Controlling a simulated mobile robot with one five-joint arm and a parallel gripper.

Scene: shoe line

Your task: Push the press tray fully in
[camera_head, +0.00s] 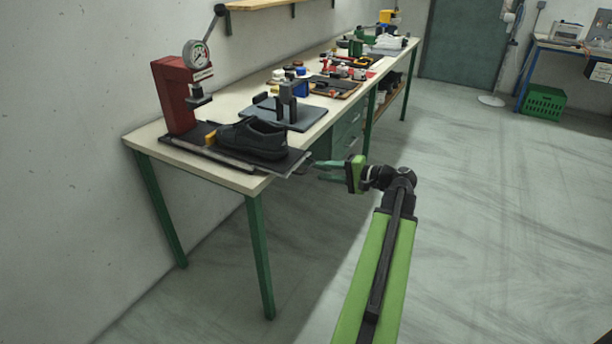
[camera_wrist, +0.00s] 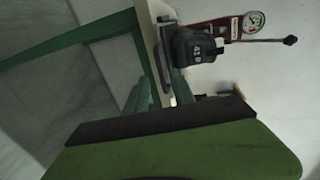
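The press tray (camera_head: 284,166) is a dark flat plate on the near end of the bench. It runs from the red press (camera_head: 178,95) to the bench's front edge and appears to stick out past it. A black shoe (camera_head: 252,139) lies on it and shows in the wrist view (camera_wrist: 195,48). I cannot tell whether a fingertip touches the tray. One large, dark-edged green finger fills the bottom of the wrist view.
The bench (camera_head: 141,137) stands on green legs. A grey plate with a black stand (camera_head: 288,104), small tools and a red mat lie farther along it. A green crate (camera_head: 543,102) stands at the far right. The floor right of the bench is clear.

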